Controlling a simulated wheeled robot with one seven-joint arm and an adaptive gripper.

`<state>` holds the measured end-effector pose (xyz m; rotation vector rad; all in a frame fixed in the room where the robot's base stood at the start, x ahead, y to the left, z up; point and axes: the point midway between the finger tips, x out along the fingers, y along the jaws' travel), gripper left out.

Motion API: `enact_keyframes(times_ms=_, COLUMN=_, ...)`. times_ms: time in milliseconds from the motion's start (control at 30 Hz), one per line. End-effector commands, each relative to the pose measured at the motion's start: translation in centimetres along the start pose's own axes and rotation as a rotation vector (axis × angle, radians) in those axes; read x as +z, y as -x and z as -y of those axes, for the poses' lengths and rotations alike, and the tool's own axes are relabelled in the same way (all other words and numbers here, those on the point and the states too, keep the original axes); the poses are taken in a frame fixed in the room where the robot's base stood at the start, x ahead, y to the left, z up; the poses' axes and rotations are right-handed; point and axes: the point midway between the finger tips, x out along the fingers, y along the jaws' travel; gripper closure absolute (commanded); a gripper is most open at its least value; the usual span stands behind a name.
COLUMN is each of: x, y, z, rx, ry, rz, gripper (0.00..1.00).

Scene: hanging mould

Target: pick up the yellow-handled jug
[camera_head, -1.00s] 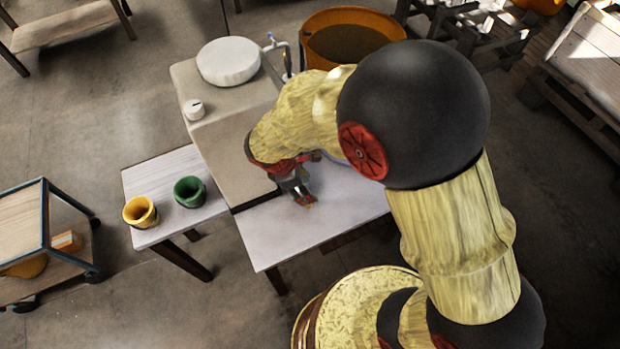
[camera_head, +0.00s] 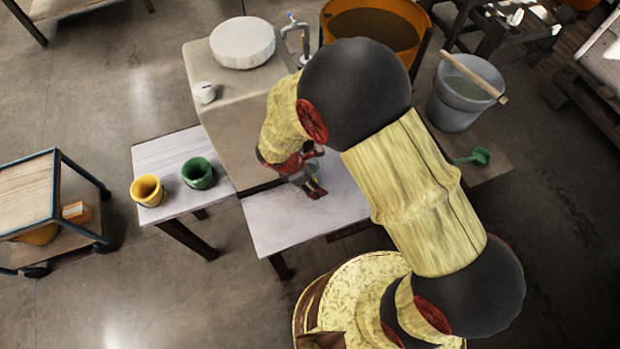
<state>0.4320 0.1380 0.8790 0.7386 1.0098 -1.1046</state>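My gripper (camera_head: 317,191) points down over the right part of the pale table (camera_head: 275,225), in front of the beige block. Its fingertips are small and close together, and I cannot tell if they are apart or hold anything. I cannot make out a yellow-handled jug. A small greyish shape shows just behind the gripper, mostly hidden by my wrist, and I cannot tell what it is. My arm covers the far right part of the table.
A yellow pot (camera_head: 148,191) and a green pot (camera_head: 197,173) stand on the left table. The beige block (camera_head: 238,125) carries a white round slab (camera_head: 242,43). A tap (camera_head: 300,40), an orange tub (camera_head: 375,28), a grey bucket (camera_head: 458,104) and a green scoop (camera_head: 478,157) lie beyond.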

Motion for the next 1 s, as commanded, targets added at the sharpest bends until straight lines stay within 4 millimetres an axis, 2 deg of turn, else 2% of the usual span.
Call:
enact_keyframes(times_ms=33, x=-0.3, y=-1.0, z=0.0, rx=-0.003, ry=0.000, rz=0.000, gripper=0.42)
enact_keyframes(times_ms=200, x=-0.6, y=-3.3, z=0.0, rx=-0.003, ry=-0.001, rz=0.000, gripper=0.42)
enact_keyframes(times_ms=467, x=-0.5, y=-3.6, z=-0.1, rx=0.000, ry=0.000, rz=-0.001, gripper=0.42)
enact_keyframes(times_ms=1000, x=-0.5, y=-3.6, z=0.0, rx=-0.001, ry=0.000, rz=-0.001, gripper=0.72)
